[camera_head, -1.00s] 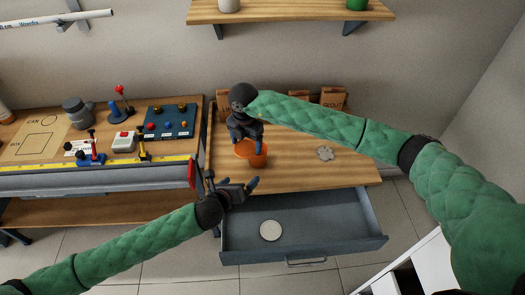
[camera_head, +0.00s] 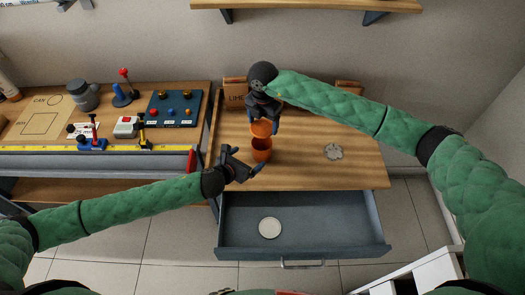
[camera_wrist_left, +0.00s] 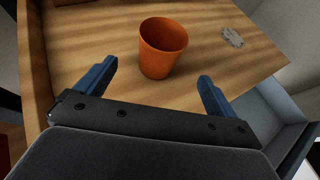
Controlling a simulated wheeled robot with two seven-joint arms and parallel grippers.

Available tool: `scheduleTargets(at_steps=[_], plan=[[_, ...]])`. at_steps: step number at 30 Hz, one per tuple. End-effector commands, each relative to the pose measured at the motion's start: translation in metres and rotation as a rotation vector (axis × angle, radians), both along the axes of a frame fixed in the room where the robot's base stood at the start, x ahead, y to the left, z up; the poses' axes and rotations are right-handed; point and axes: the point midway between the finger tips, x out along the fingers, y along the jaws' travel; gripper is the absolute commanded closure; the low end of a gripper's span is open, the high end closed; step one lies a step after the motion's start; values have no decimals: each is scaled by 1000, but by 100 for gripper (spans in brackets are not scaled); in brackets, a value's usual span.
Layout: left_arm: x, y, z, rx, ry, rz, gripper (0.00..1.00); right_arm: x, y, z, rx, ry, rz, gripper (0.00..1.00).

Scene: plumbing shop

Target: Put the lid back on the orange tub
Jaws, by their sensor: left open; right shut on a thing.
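The orange tub (camera_head: 261,154) stands upright on the wooden worktop, and its open top shows in the left wrist view (camera_wrist_left: 163,50). My right gripper (camera_head: 263,125) is shut on an orange round piece that looks like the lid (camera_head: 261,129). In the head view the lid appears just behind and above the tub's mouth; a gap cannot be judged. My left gripper (camera_head: 247,162) is open and empty, at the tub's near left side. In the left wrist view its two fingers (camera_wrist_left: 156,76) are spread wide, with the tub beyond and between them.
An open grey drawer (camera_head: 340,236) below the worktop holds a pale round disc (camera_head: 270,228). A grey scalloped piece (camera_head: 333,152) lies right of the tub. Brown boxes (camera_head: 235,92) stand behind. The bench at left holds tools and a blue panel (camera_head: 173,109).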

Motion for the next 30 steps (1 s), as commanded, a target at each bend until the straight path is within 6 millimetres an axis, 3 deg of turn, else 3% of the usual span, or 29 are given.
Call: scheduleTargets(at_steps=[18, 30], plan=[[68, -46, -40, -1, 1, 1, 5, 0, 0, 0, 0, 0, 0, 47], [84, -56, -49, -1, 1, 0, 5, 0, 0, 0, 0, 0, 0, 47]])
